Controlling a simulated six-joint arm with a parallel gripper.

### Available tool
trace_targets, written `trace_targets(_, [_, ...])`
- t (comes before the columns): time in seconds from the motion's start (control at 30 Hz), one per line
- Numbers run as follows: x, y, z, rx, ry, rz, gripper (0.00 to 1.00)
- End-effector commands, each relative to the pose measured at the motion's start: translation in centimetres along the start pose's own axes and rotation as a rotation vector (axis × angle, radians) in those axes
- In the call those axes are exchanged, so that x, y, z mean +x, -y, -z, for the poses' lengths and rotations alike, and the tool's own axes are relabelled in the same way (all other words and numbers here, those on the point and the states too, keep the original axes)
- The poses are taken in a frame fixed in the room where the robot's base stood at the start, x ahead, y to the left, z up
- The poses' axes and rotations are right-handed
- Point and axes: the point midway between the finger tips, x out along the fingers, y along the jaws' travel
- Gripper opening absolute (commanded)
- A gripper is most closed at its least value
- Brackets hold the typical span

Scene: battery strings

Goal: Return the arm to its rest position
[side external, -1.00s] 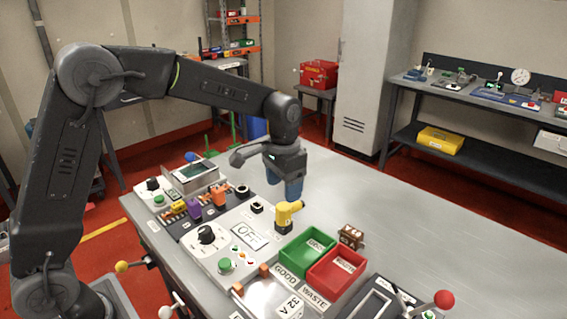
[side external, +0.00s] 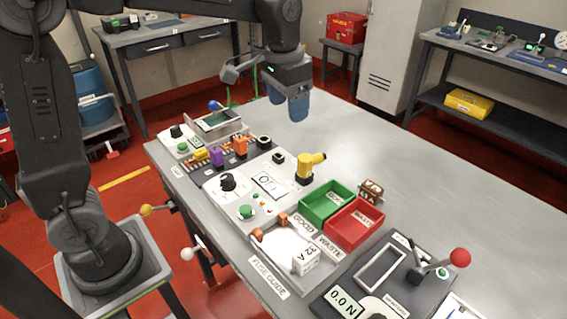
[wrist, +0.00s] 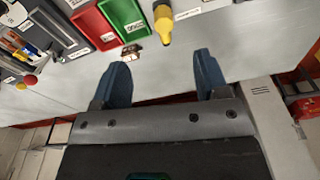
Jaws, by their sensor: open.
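My gripper (side external: 286,106) hangs above the table in the side view, behind the yellow tool and to the right of the meter box. Its blue fingers point down with nothing between them. In the wrist view my gripper (wrist: 161,78) shows two blue fingers spread wide apart and empty. The grey table (side external: 400,170) lies below, clear of the fingers.
A lever with a red knob (side external: 460,257) rises at the right. The table's far right is bare.

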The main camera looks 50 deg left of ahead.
Motion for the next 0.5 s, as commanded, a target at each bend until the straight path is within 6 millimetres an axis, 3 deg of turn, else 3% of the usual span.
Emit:
trace_targets(0.1, [-2.1, -0.3, -4.3, -0.034, -0.082, 0.011, 0.68])
trace_targets(0.23, [-3.1, -0.8, -8.8, -0.069, -0.165, 0.021, 0.68])
trace_targets(0.5, [-2.2, -1.8, -16.9, -0.135, -0.323, 0.033, 0.68])
